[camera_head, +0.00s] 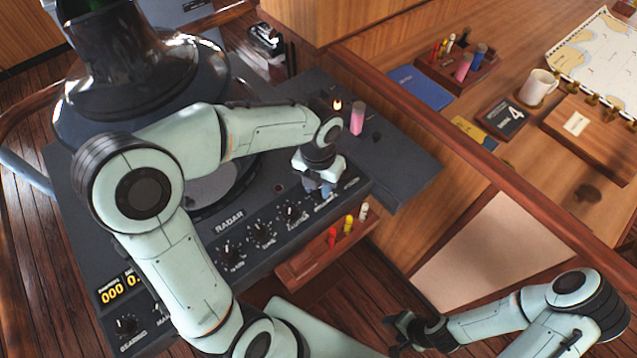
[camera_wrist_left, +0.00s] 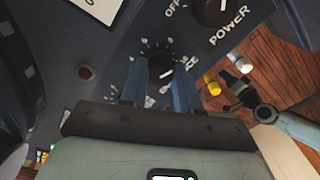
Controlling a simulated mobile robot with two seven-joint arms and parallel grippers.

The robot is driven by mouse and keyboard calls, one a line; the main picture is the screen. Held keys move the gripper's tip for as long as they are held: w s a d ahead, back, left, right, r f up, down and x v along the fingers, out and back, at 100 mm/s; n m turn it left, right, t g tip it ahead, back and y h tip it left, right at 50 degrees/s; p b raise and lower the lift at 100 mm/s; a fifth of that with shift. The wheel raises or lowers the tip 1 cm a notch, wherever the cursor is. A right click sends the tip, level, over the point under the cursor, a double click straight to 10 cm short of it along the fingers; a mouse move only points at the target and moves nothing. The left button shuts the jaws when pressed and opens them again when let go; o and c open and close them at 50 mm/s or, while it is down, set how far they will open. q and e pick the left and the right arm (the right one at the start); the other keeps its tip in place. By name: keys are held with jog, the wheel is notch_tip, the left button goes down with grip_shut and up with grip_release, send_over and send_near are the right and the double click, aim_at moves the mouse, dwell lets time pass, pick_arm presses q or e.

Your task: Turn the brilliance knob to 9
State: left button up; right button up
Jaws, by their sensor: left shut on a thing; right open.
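The brilliance knob (camera_wrist_left: 160,64) is a small dark round knob with a ring of pale scale marks on the dark radar panel (camera_head: 230,216). In the left wrist view it sits between the two blue fingers of my left gripper (camera_wrist_left: 160,88), with part of its label showing beside it. I cannot read which number it points to. In the head view my left gripper (camera_head: 319,189) reaches down to the panel's right end and hides the knob. It is shut on the knob. My right gripper (camera_head: 404,326) is open and empty, low in front of the console.
Several other knobs, including one (camera_head: 262,234), line the panel to the left. The power knob (camera_wrist_left: 216,8) is close by. A wooden rack (camera_head: 310,262) with red, yellow and white pegs hangs on the console front. A pink cylinder (camera_head: 357,118) stands behind the gripper.

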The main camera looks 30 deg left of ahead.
pick_arm(q)
jog(key=o, duration=1.1)
jog(key=shift+c, duration=0.2)
notch_tip(320, 180, up, 13)
jog(key=shift+r, duration=0.2)
